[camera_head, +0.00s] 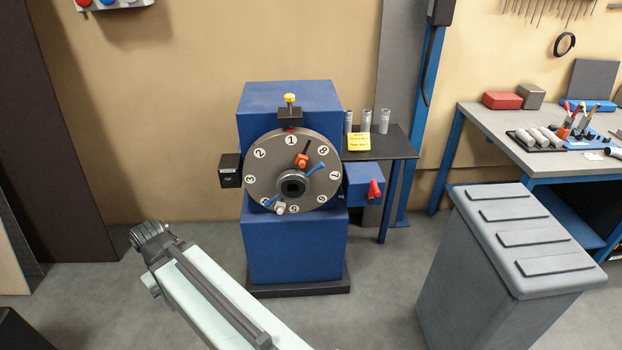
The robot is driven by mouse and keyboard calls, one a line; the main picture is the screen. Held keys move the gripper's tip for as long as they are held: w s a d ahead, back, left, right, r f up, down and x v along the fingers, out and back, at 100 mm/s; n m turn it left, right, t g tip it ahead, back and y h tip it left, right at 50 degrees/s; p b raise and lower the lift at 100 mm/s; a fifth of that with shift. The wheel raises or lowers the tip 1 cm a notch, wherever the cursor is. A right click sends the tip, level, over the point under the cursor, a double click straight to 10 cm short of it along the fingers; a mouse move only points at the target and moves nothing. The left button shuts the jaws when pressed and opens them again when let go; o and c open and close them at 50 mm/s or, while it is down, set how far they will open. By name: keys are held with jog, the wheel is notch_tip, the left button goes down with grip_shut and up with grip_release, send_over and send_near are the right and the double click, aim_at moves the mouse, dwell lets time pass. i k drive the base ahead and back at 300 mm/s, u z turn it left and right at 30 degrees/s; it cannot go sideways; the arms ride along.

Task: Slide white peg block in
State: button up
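A small white peg block (280,208) sits at the lower edge of a round grey numbered dial (265,181), on the front of a blue machine (295,245). An orange block (301,160) sits at the dial's upper right. Two blue pieces also show on the dial, one at the right (316,169) and one at the lower left (270,200). How far the white block stands out from the dial is too small to tell. My arm reaches in from the bottom, well short of the dial. I cannot make out my gripper's fingers.
A black box (230,170) juts from the dial's left. A blue box with a red handle (375,188) juts at the right. A black side table (400,143) holds several metal cylinders. A grey bin (515,255) stands at front right. Floor left of the machine is clear.

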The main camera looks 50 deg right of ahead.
aim_at(280, 207)
jog(key=z, duration=1.3)
